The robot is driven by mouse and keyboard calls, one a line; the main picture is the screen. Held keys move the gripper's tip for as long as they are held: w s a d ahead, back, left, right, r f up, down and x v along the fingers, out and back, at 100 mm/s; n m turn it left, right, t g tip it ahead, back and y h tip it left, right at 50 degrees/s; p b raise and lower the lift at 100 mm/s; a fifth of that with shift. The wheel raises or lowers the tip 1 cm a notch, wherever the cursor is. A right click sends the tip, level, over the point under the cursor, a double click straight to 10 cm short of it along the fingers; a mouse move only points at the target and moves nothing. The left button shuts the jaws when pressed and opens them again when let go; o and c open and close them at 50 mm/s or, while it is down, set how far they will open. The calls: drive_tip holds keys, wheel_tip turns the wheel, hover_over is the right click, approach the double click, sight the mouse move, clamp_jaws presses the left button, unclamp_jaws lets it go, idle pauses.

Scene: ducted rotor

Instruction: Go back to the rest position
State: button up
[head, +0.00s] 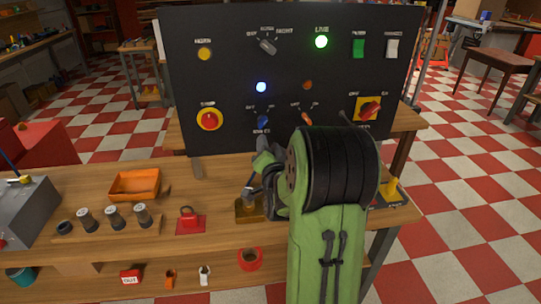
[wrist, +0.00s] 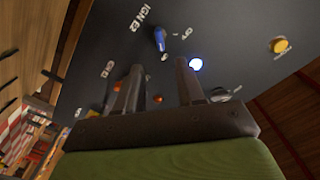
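My gripper (head: 262,160) is raised in front of the lower middle of the black control panel (head: 215,60), partly hidden by my green arm in the head view. In the wrist view, its two fingers (wrist: 158,78) stand apart with nothing seen between them, so it is open and empty. The blue switch (head: 263,122) on the panel is just above the gripper in the head view. It also shows beyond the fingertips in the wrist view (wrist: 159,40), beside the label IGN E2. I cannot tell whether a finger touches the panel.
On the wooden bench are a brass-based lever (head: 249,209) close below my gripper, a red padlock (head: 189,219) and an orange tray (head: 135,184).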

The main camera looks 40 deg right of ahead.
drive_tip(key=v, duration=0.4)
drive_tip(key=shift+b, duration=0.35)
drive_tip(key=a+r+n+g+y+p, duration=0.1)
drive_tip(key=a+r+n+y+p, duration=0.15)
drive_tip(key=a, duration=0.35)
drive_tip(key=s+a+r+n+g+y+p, duration=0.1)
drive_tip(key=a+n+y, duration=0.15)
drive_tip(key=a, duration=0.25)
drive_tip(key=a+r+n+g+y+p, duration=0.1)
drive_tip(key=a+r+n+y+p, duration=0.1)
drive_tip(key=a+n, duration=0.3)
drive_tip(key=s+a+r+n+g+y+p, duration=0.1)
drive_tip(key=s+a+n+g+p, duration=0.1)
drive_tip(key=s+a, duration=0.3)
drive_tip(key=s+a+r+n+g+y+p, duration=0.2)
drive_tip(key=s+a+n+g+p, duration=0.1)
drive_tip(key=s, duration=1.1)
drive_tip(key=shift+a+g, duration=0.7)
drive_tip(key=shift+a, duration=0.5)
